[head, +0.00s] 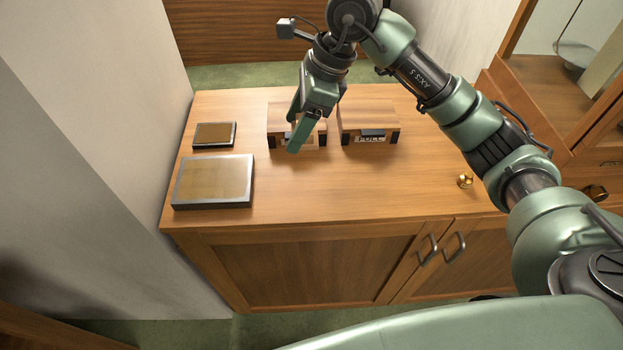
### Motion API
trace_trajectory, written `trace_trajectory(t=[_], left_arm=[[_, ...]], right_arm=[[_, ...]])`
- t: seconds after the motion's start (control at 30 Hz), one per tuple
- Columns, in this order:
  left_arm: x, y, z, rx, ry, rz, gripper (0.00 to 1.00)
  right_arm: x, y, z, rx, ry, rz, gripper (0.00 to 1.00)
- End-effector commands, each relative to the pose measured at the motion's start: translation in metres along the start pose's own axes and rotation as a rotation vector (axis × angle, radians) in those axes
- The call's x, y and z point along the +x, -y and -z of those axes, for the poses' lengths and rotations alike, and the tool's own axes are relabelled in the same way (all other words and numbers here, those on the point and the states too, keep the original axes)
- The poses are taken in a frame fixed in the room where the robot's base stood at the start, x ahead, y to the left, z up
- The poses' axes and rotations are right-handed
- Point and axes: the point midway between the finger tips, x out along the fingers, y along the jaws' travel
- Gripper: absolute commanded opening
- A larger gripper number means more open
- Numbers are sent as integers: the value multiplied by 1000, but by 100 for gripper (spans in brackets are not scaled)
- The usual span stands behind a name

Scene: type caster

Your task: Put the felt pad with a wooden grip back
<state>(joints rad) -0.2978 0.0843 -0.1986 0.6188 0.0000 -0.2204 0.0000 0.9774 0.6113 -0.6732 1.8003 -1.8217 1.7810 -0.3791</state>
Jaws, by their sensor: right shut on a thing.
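No felt pad with a wooden grip can be made out. My right gripper (297,140) reaches down from the top at the front of the left wooden box (280,111). It is shut, apparently on that box's front handle; the fingers hide most of the contact. The right wooden box (366,115) stands beside it with a dark handle and a label reading PULL on its front. Both boxes have dark front corners and sit on the wooden cabinet top (330,190). My left gripper is not in view.
A large grey-framed flat tray (250,182) and a smaller dark-framed one (215,134) lie on the left. A brass knob (464,181) is at the right. The front middle of the top is clear. A pale wall (110,130) borders the left.

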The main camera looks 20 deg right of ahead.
Motion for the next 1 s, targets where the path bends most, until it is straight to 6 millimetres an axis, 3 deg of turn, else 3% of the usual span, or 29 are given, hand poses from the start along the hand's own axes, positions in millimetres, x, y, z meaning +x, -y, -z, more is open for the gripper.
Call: trace_trajectory(t=[0.4,1.0], left_arm=[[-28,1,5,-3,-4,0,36],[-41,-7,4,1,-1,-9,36]], right_arm=[[98,-1,41,1,-2,-6,25],[156,0,65,-3,0,0,25]])
